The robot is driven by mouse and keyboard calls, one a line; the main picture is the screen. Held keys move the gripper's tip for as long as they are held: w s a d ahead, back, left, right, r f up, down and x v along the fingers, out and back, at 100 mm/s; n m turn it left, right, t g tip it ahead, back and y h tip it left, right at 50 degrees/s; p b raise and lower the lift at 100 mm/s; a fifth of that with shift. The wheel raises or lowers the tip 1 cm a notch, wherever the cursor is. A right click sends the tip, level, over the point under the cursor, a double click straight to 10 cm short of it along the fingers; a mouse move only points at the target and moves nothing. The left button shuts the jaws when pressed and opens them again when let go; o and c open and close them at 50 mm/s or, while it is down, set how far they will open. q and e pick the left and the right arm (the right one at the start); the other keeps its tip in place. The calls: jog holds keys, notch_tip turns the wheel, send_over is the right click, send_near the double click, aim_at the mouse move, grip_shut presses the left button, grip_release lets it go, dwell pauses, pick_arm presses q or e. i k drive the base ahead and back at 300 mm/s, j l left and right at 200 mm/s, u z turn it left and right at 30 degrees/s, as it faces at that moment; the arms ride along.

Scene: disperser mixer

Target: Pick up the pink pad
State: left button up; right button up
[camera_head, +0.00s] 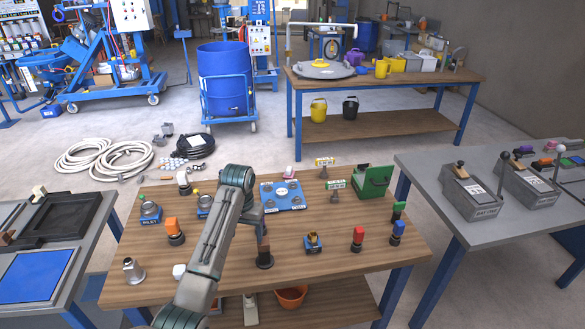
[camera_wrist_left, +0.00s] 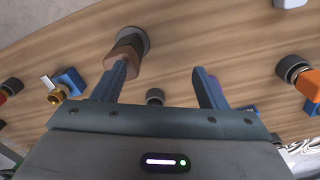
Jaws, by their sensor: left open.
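A small pink-topped piece (camera_head: 289,171), possibly the pink pad, stands at the back of the wooden table, just behind the blue board (camera_head: 283,196). It is too small to tell its shape, and I cannot make it out in the left wrist view. My left gripper (camera_wrist_left: 165,78) is open and empty, with its two blue fingers apart above the wooden table. One finger is close beside a brown-handled piece with a dark base (camera_wrist_left: 127,48); I cannot tell whether they touch. In the head view my arm largely hides this gripper. My right gripper is not in view.
The wooden table (camera_head: 140,292) holds several stamp-like pieces, including an orange one (camera_head: 172,228) and a red one (camera_head: 358,236). A green box (camera_head: 372,181) stands at its back right. A grey table (camera_head: 440,205) with lever boxes is at right; another with a blue panel (camera_head: 38,276) is at left.

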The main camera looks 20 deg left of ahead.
aim_at(289, 174)
jog(key=i, duration=1.55)
